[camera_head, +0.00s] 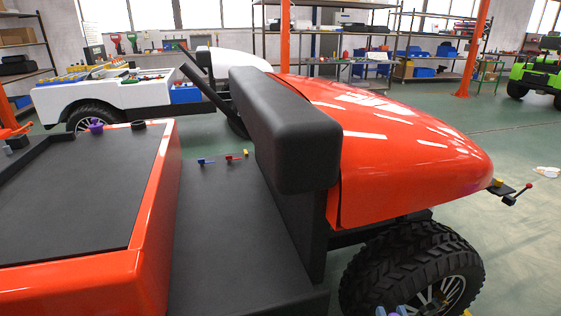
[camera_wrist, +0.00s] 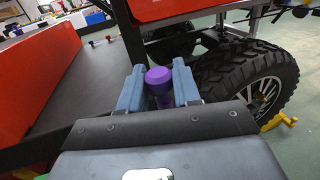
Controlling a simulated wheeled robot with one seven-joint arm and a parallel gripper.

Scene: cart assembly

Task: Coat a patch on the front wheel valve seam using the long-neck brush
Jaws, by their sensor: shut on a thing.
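My gripper (camera_wrist: 160,88) has blue fingers and is shut on a purple, round-topped thing (camera_wrist: 159,75), seen end-on in the wrist view. It may be the brush handle; no bristles or long neck show. The front wheel (camera_wrist: 250,70), a knobbly black tyre with a silver spoked rim, is just right of and beyond the fingers, apparently apart from them. In the head view, the wheel (camera_head: 412,268) is at lower right under the red hood, and my gripper's tips (camera_head: 391,311) show at the bottom edge in front of it. The valve seam cannot be made out.
The cart's red hood (camera_head: 400,150), black seat-like block (camera_head: 285,125) and dark floor panel (camera_head: 215,230) lie left of and above the wheel. A yellow piece (camera_wrist: 284,121) stands by the tyre. Green floor (camera_head: 520,250) is open at right.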

